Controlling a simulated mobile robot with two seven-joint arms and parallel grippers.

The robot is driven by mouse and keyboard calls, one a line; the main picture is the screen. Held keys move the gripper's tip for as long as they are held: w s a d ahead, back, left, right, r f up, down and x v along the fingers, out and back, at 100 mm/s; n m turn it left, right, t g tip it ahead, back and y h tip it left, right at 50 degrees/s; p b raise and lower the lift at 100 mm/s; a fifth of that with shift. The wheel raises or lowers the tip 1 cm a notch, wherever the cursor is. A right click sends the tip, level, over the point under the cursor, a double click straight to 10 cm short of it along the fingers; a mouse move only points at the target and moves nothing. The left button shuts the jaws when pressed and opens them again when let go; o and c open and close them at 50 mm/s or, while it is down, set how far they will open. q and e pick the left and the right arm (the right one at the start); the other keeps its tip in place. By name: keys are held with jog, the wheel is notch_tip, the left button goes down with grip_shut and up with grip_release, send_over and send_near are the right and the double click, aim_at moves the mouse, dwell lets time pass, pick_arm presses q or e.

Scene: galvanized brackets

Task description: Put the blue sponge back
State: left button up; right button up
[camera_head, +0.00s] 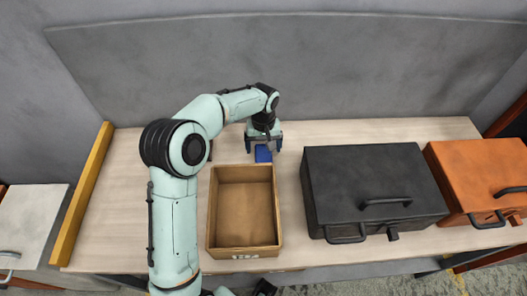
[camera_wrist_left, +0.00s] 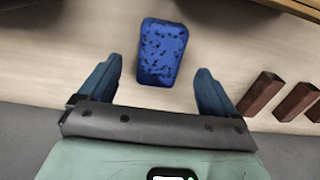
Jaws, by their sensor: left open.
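The blue sponge (camera_head: 263,154) lies flat on the light wooden table, just behind the open brown box (camera_head: 279,225). In the left wrist view the dark-speckled sponge (camera_wrist_left: 162,52) shows whole. My left gripper (camera_head: 264,147) is above the sponge, pointing down. In the wrist view its two blue fingers (camera_wrist_left: 161,72) are spread wide with the sponge between and slightly beyond their tips; a gap shows on both sides. The gripper is open and empty. The brown box looks empty inside. My right gripper does not show clearly in any view.
A black lidded case (camera_head: 375,180) and an orange case (camera_head: 480,175) stand to the right. A yellow rail (camera_head: 83,195) edges the table's left side. A grey panel (camera_head: 300,65) stands behind.

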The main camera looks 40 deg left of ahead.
aim_at(264, 154)
pick_arm(q)
notch_tip(264, 154, up, 8)
jog(key=shift+f+p, duration=0.25)
jog(key=shift+p, duration=0.15)
jog(key=shift+d+f, duration=0.1)
